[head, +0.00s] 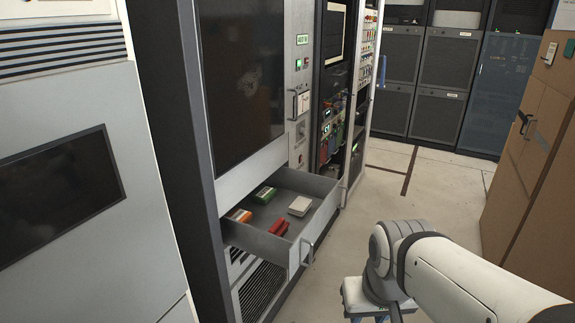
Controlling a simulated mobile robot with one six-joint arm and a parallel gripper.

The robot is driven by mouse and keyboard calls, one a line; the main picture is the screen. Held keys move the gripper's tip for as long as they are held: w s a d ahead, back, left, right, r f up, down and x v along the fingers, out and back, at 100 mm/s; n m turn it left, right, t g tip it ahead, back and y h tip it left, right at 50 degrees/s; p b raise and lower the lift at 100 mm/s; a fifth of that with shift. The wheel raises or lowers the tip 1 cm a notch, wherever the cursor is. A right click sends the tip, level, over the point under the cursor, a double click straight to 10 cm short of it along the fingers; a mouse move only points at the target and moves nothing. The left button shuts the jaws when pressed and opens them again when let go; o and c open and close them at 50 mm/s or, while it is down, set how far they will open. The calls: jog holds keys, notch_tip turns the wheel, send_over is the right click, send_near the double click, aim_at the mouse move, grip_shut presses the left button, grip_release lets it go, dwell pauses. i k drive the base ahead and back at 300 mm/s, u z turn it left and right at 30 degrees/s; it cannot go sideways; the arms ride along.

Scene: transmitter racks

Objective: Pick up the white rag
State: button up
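A small white item (300,206) lies on the floor of an open grey drawer (287,248), toward its right side. It looks like a folded rag, but it is too small for me to be sure. My gripper (369,317) is at the bottom edge of the head view, to the right of the drawer and apart from it. Its fingertips are cut off by the frame, so its opening does not show.
The drawer also holds a red item (279,227), a green-and-white box (264,195) and an orange-and-white box (239,215). The drawer sticks out from a rack (240,75). A brown cabinet (532,165) stands right; clear floor (430,190) lies between.

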aim_at(301, 205)
jog(key=u, duration=0.2)
jog(key=k, duration=0.35)
jog(key=z, duration=0.7)
jog(key=i, duration=2)
jog(key=u, duration=0.8)
